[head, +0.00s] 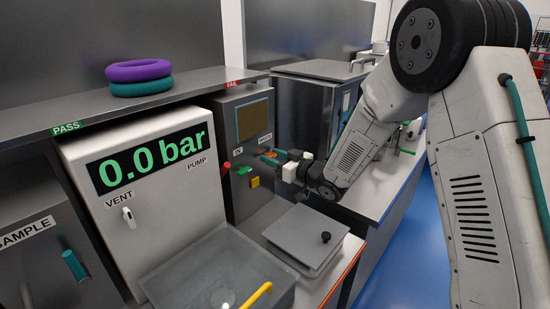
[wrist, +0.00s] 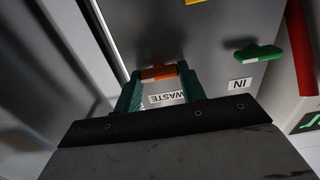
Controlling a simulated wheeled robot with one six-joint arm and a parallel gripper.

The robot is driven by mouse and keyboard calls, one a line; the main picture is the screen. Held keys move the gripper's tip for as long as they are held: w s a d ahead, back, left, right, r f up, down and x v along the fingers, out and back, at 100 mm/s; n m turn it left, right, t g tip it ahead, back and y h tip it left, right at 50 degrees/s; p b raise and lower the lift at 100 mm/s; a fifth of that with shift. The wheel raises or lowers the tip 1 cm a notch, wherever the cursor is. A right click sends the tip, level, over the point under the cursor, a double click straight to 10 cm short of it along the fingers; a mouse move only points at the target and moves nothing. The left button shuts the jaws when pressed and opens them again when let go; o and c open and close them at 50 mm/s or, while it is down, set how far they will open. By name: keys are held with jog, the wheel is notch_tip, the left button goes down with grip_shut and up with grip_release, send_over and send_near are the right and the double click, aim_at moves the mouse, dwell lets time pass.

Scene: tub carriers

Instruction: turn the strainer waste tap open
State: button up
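The strainer is a dark grey cabinet (head: 232,200) with a small screen and IN and WASTE labels. The waste tap has an orange handle (wrist: 158,72) beside the WASTE label (wrist: 166,98). In the wrist view this handle lies roughly crosswise between the two teal fingertips of my gripper (wrist: 160,70). The fingers are apart, one near each end of the handle; I cannot tell whether they touch it. In the head view my gripper (head: 271,156) reaches the cabinet front from the right and partly hides the tap. The green IN tap (wrist: 258,52) is also crosswise.
A yellow tap (head: 255,182) and a red part (head: 226,167) are close by on the cabinet. A grey lidded box (head: 305,240) and an open basin (head: 215,270) stand below. A white 0.0 bar unit (head: 140,190) is left. Rings (head: 139,77) lie on the shelf above.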

jog(key=shift+c, duration=0.9)
jog(key=shift+n, duration=0.3)
jog(key=n, duration=0.8)
jog(key=shift+s+f, duration=0.1)
jog(key=n, duration=0.9)
jog(key=shift+a+f, duration=0.1)
jog(key=shift+f, duration=0.05)
jog(key=shift+n, duration=0.3)
